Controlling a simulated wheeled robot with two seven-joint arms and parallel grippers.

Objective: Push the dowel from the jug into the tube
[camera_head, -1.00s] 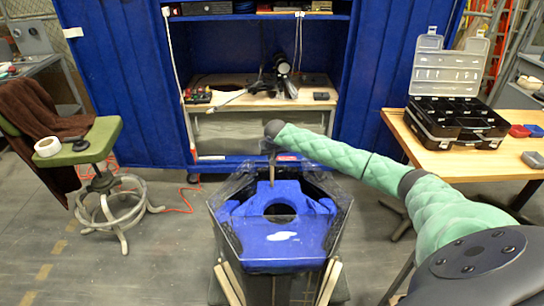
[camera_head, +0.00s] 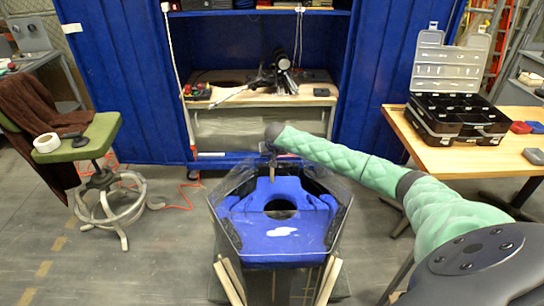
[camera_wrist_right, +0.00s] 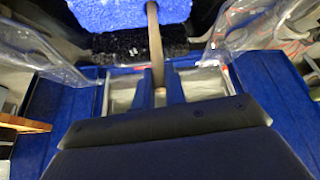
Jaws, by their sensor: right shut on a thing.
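My right gripper (camera_wrist_right: 160,88) is shut on a thin brown dowel (camera_wrist_right: 154,42), which runs between its two blue fingers. In the head view my right arm reaches in from the right, and its gripper (camera_head: 271,152) is small and dark at the far side of the tank. The dowel (camera_head: 272,173) hangs below it, roughly upright, in front of the blue block's far edge. Whether its lower end touches anything is unclear. I cannot make out a jug or a tube as such. My left gripper is out of view.
A clear-walled tank (camera_head: 228,226) surrounds a blue block (camera_head: 300,247) with a dark round hole. Behind it is a cluttered workbench (camera_head: 240,101). A green stool (camera_head: 95,140) stands left; a wooden table (camera_head: 430,158) with an open black case (camera_head: 455,117) stands right.

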